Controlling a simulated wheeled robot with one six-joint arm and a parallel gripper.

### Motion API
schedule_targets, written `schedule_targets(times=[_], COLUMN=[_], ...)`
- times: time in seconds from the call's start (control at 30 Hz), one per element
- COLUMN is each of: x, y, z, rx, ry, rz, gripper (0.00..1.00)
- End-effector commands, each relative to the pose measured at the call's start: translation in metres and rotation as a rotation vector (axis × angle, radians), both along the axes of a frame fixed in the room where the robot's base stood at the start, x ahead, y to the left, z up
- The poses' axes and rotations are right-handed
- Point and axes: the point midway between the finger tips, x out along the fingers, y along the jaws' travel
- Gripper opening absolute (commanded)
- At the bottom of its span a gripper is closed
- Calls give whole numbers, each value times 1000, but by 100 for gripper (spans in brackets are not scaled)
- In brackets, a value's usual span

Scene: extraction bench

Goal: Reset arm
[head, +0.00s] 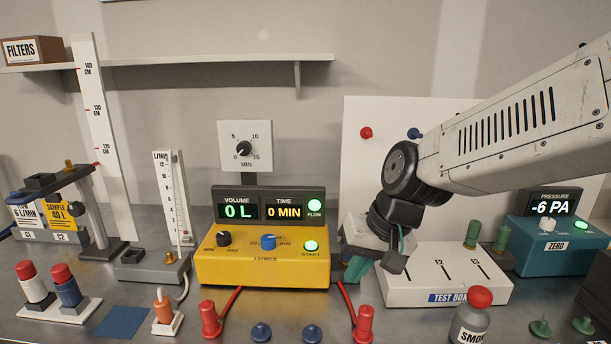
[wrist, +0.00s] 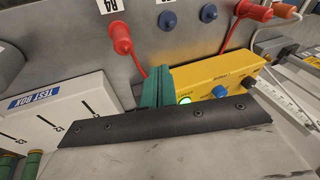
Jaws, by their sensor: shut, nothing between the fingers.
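My gripper (head: 358,272) has teal fingers and hangs low over the bench, between the yellow pump box and the white test box. It is shut with nothing in it. In the wrist view its teal fingers (wrist: 157,88) are together beside the yellow box (wrist: 205,78). The yellow box (head: 262,256) reads 0 L and 0 MIN, with green FLOW and START lights lit. The white test box (head: 446,274) lies right of the gripper and also shows at left in the wrist view (wrist: 60,112). My wrist hides part of the white panel (head: 365,112).
Red connectors (head: 365,324) and (head: 211,320) and blue plugs (head: 261,332) stand in front of the yellow box. A smoke bottle (head: 469,322) is at front right. A teal pressure unit (head: 545,246) reads -6 PA. A tall ruler and flow meter (head: 172,200) stand left.

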Motion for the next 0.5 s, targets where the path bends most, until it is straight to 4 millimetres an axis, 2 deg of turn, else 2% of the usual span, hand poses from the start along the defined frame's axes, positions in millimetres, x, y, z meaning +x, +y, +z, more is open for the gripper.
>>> schedule_targets(times=[0.03, 0.1, 0.3, 0.4, 0.5], x=[-22, -54, -141, -169, -183], y=[-21, -50, -130, -155, -170], z=[5, 10, 21, 25, 29], rx=[-36, -95, -258, -308, -329], ry=[25, 66, 151, 152, 121], rz=[15, 35, 22, -14, -53], gripper=[0, 0, 0, 0, 0])
